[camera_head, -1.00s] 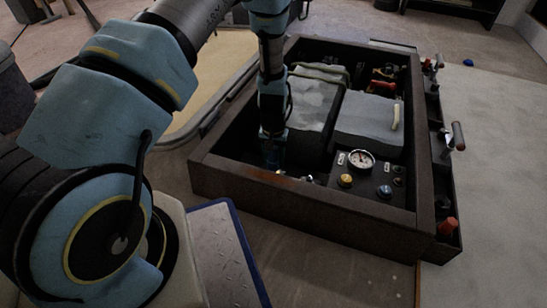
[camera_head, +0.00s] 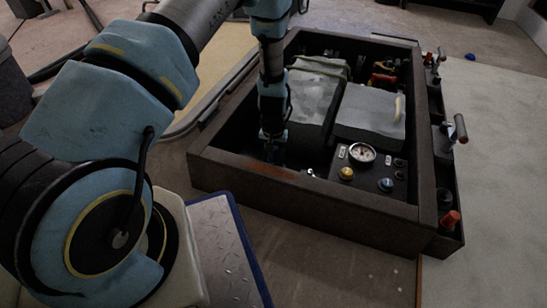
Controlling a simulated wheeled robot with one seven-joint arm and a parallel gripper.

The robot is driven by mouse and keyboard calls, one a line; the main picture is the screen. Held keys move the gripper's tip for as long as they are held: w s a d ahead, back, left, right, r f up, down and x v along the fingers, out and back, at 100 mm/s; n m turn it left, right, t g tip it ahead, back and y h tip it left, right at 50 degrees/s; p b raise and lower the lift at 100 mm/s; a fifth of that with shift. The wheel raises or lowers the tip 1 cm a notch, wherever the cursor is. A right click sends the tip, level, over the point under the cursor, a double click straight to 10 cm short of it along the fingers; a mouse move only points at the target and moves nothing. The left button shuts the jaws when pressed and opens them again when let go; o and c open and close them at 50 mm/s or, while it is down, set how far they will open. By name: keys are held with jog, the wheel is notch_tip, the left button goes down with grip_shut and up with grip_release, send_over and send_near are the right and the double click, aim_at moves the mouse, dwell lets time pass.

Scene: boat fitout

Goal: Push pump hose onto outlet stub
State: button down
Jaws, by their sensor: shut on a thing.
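My gripper (camera_head: 273,152) points straight down inside the dark open-topped box (camera_head: 310,204), at its near left corner. Its fingertips are in deep shadow behind the near wall. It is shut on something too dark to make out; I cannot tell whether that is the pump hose. The outlet stub cannot be told apart in the shadow. A small bright metal fitting (camera_head: 311,173) shows just right of the gripper, near the inside of the near wall.
Right of the gripper are a grey block (camera_head: 371,112), a covered bulky unit (camera_head: 315,90) and a panel with a round gauge (camera_head: 362,153) and knobs. Levers (camera_head: 459,128) stand along the box's right side. A metal step plate (camera_head: 222,250) lies in front.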

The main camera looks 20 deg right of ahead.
jog(key=shift+c, duration=1.2)
grip_release()
notch_tip(320, 180, up, 11)
jog(key=p, duration=0.5)
jog(key=shift+f, duration=0.1)
jog(key=w+a+r+n+p, duration=0.1)
jog(key=w+a+r+p, duration=0.15)
jog(key=a+r, duration=0.55)
jog(key=w+a+r+n+p, duration=0.25)
jog(key=a+r, duration=0.25)
jog(key=r, duration=0.7)
jog(key=s+a+r+n+t+p, duration=0.1)
jog(key=s+a+r+p, duration=0.3)
jog(key=a+r, duration=0.5)
jog(key=s+a+r+n+t+p, duration=0.1)
jog(key=s+a+r+n+p, duration=0.1)
jog(key=s+a+r, duration=0.5)
notch_tip(320, 180, up, 39)
jog(key=w+a+p, duration=0.1)
jog(key=w+p, duration=0.1)
jog(key=p, duration=3.4)
jog(key=shift+f+m, duration=0.15)
jog(key=shift+m, duration=0.2)
